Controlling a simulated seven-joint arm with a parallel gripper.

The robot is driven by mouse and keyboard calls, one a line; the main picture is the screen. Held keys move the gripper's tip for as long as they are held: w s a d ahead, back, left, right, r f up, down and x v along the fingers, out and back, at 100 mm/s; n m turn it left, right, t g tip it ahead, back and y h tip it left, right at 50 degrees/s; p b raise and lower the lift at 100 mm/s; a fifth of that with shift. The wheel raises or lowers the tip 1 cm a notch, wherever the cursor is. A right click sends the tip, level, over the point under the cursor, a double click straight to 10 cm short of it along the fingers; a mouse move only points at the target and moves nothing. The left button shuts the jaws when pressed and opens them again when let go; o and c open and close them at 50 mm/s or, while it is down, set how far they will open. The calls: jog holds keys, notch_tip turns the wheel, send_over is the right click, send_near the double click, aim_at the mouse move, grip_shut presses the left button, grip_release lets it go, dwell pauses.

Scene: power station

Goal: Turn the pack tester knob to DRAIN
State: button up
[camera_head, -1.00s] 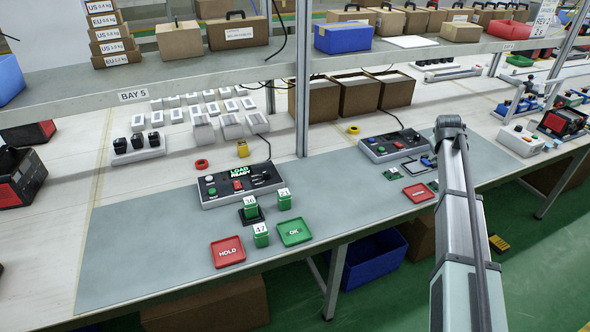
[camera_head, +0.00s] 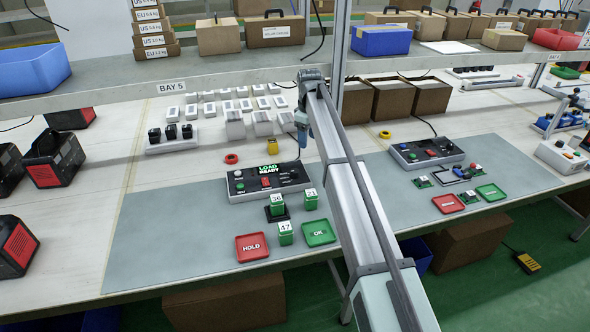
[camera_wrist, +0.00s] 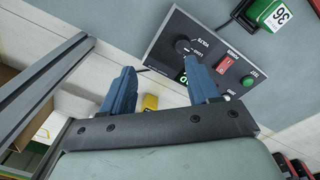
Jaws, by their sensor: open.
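The pack tester (camera_head: 237,188) is a dark panel in a grey case on the mat, its display reading LOAD READY in green. In the wrist view the tester (camera_wrist: 205,22) is tilted, with its round dark knob (camera_wrist: 183,45) near the tip of the right finger. The knob's pointer setting is too small to read. My gripper (camera_wrist: 160,68) is open and empty, its blue fingers spread; the right finger covers part of the display. In the head view my gripper (camera_head: 302,140) hangs above the tester's far right end, and the arm stands right of it.
Green packs numbered 36 (camera_head: 276,206), 21 (camera_head: 311,200) and 47 (camera_head: 286,236) stand before the tester. A red HOLD tray (camera_head: 252,247) and green OK tray (camera_head: 318,232) lie nearer. A shelf edge (camera_head: 230,82) and post (camera_head: 341,40) are close behind my arm.

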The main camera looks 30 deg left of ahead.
aim_at(295, 171)
jog(key=s+a, duration=0.3)
jog(key=shift+n+g, duration=0.3)
jog(key=shift+n, duration=0.1)
jog(key=f, duration=1.3)
jog(key=shift+s+a+f, duration=0.1)
jog(key=shift+a+f, duration=0.1)
jog(key=c, duration=1)
jog(key=shift+c, duration=0.2)
